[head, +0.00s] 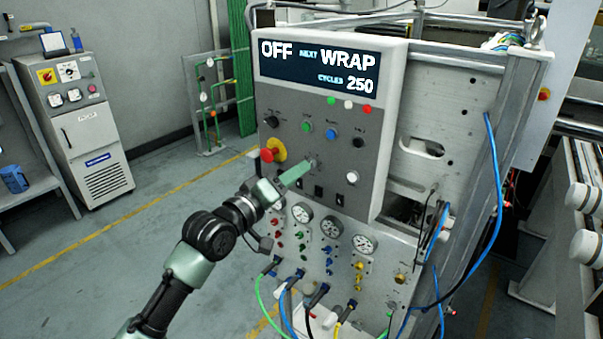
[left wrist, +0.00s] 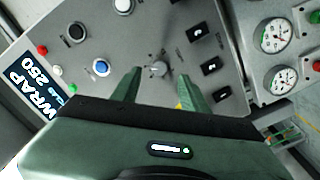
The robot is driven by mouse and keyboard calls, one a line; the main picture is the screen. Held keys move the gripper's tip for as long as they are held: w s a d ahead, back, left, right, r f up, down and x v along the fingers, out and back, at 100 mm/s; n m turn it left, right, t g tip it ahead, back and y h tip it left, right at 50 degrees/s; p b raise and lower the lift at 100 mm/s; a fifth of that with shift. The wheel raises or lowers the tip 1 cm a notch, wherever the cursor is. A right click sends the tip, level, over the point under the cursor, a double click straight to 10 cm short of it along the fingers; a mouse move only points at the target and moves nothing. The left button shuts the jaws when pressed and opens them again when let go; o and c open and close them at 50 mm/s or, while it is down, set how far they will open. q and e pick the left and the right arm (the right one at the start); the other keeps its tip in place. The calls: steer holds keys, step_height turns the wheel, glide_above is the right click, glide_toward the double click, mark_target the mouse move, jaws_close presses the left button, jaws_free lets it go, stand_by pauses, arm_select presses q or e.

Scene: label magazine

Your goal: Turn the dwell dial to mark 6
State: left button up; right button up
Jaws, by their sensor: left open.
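A small grey knob with a pointer (head: 313,162) is on the control panel, left of the white round button; its label is too small to read, so I cannot confirm that it is the dwell dial. My left gripper (head: 297,173) reaches the panel from the left, close to this knob. In the left wrist view the grey knob (left wrist: 157,69) shows between the tips of the two open green fingers (left wrist: 155,85). The fingers look apart from it; whether they are level with it is unclear. My right gripper is not in view.
The panel also carries a red emergency button (head: 268,155) on yellow, a black knob (head: 358,143), a blue button (head: 331,134) and a white button (head: 351,178). Black switches (left wrist: 209,67) sit beside the fingers. Gauges (head: 331,227) and hoses are below.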

arm_select(q)
steer(key=v, duration=0.4)
steer(key=shift+b, duration=0.35)
steer(key=shift+f, duration=0.1)
steer(key=a+f+g+y, duration=0.1)
steer(key=a+f+y, duration=0.25)
steer(key=f, duration=1.05)
steer(key=a+f+g+y, duration=0.15)
steer(key=a+f, duration=0.35)
steer(key=f, duration=0.9)
steer(key=s+a+f+g+y, duration=0.25)
steer(key=s+f, duration=0.35)
steer(key=f, duration=0.5)
steer(key=s+a+f+g+y, duration=0.1)
steer(key=s+a+f, duration=0.3)
steer(key=f, duration=0.7)
steer(key=s+a+f+m+g+y, duration=0.1)
steer(key=s+f+g, duration=0.1)
steer(key=s+f, duration=0.75)
steer(key=s+a+f+m+g, duration=0.15)
steer(key=s+f, duration=0.45)
steer(key=s, duration=0.6)
steer(key=s+f+m+g, duration=0.1)
steer(key=s+f, duration=0.3)
steer(key=s, duration=0.8)
steer(key=s+a+f+m+g+y, duration=0.1)
steer(key=s+f+m+g, duration=0.1)
steer(key=s, duration=1.1)
steer(key=shift+f+g, duration=0.55)
steer(key=shift+f, duration=0.45)
